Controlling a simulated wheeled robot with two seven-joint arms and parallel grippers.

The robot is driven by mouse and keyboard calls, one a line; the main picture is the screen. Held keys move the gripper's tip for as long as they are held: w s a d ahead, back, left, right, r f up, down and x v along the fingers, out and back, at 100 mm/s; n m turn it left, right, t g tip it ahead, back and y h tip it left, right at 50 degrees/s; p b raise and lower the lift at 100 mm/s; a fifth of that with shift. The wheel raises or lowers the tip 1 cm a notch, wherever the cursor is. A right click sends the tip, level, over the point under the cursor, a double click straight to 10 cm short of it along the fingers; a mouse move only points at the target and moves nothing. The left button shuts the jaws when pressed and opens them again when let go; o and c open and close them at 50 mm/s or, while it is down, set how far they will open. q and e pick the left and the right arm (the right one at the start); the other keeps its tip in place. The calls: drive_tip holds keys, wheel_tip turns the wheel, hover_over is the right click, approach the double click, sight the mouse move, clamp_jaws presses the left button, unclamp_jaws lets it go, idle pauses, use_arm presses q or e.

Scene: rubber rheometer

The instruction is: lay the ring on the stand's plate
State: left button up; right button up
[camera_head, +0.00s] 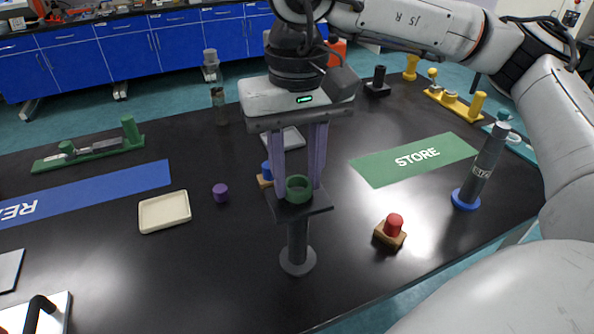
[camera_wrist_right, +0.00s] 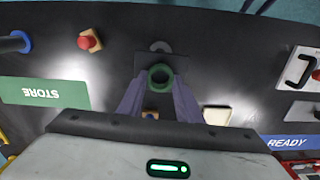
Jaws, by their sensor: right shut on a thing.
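The green ring (camera_head: 299,190) is between the two purple fingers of my right gripper (camera_head: 299,185), which is shut on it from above. It lies flat over the square black plate of the stand (camera_head: 318,206), at or just above its surface; I cannot tell whether it touches. The stand has a dark post and a round grey foot. In the right wrist view the ring (camera_wrist_right: 160,76) sits between the fingertips, over the dark plate (camera_wrist_right: 142,62). My left gripper is not in view.
A red knob on a wooden block (camera_head: 391,231) stands right of the stand. A dark cylinder on a blue base (camera_head: 480,170) is farther right. A purple piece (camera_head: 220,193) and a cream tray (camera_head: 164,211) lie left. Green STORE mat (camera_head: 413,160) is clear.

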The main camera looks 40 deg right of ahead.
drive_tip(key=shift+f, duration=0.3)
drive_tip(key=o, duration=1.1)
wheel_tip(320, 180, up, 10)
drive_tip(key=shift+r+p, duration=0.25)
drive_tip(key=shift+p, duration=0.1)
